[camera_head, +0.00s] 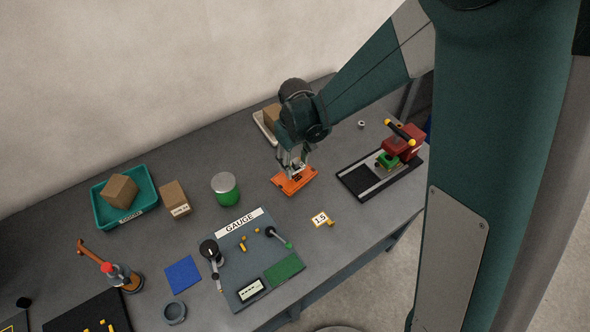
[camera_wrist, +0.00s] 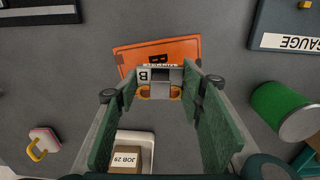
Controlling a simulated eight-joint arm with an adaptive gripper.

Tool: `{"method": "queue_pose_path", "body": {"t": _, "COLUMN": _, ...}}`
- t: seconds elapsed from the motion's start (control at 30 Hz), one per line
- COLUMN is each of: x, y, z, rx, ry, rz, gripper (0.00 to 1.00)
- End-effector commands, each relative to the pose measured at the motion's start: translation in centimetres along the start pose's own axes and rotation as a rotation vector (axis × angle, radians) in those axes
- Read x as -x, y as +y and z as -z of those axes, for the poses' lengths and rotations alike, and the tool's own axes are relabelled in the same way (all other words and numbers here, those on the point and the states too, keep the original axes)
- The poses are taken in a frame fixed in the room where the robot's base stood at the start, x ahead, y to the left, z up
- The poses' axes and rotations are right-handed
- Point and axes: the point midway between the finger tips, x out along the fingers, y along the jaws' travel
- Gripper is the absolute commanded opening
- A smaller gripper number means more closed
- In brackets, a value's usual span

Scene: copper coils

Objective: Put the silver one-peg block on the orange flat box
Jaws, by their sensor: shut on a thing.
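The orange flat box (camera_head: 294,182) lies on the table under my gripper in the head view. In the wrist view the orange box (camera_wrist: 185,48) is just beyond the fingertips, with a dark slot-like mark and lettering on it. My gripper (camera_head: 294,164) points down over the box. In the wrist view my gripper (camera_wrist: 160,88) is shut on a small silver-grey block (camera_wrist: 161,76) with a white "B" label beside it. The fingers hide part of the block, and its peg cannot be made out. Whether the block touches the box cannot be told.
A red and green fixture on a black base (camera_head: 366,182) stands to the right. A gauge board (camera_head: 240,262), a green can (camera_head: 226,190), a cardboard box (camera_head: 174,199) and a teal tray (camera_head: 98,208) lie left. A white tray (camera_wrist: 148,139) with a box is behind the gripper.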

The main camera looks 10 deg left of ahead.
Motion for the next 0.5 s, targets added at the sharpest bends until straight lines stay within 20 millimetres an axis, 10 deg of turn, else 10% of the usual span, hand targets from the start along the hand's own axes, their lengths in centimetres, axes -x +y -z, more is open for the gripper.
{"method": "queue_pose_path", "body": {"t": 0.5, "x": -3.4, "y": 0.0, "z": 0.0, "rx": 0.000, "ry": 0.000, "rz": 0.000, "gripper": 0.20}}
